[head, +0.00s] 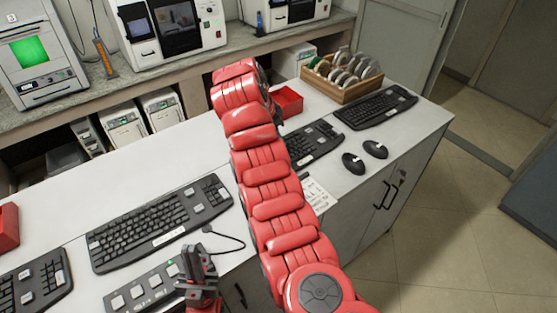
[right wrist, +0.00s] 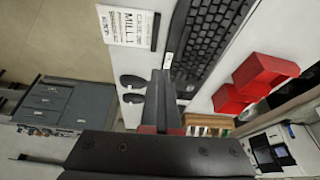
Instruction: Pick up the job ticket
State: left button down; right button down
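The job ticket (head: 316,194) is a white printed sheet near the front edge of the white desk, partly hidden by my red right arm in the head view. In the right wrist view the ticket (right wrist: 126,26) reads "MILL 1" and lies flat, apart from my gripper. My right gripper (right wrist: 166,75) has its dark fingers close together with nothing visible between them. In the head view my right gripper is hidden behind its arm. My left gripper (head: 195,250) is low over the desk's front, beside a button panel; its finger gap is unclear.
Several keyboards (head: 160,222) lie along the desk. Two black mice (head: 353,163) sit right of the ticket. A red bin (head: 288,101) and a wooden rack of discs (head: 342,76) stand behind. Machines (head: 168,28) stand on the back bench. Floor is open at right.

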notch_tip(320, 180, up, 10)
jog(key=p, duration=0.2)
jog(key=shift+f, duration=0.15)
jog(key=c, duration=1.6)
grip_release()
jog(key=shift+c, duration=1.6)
grip_release()
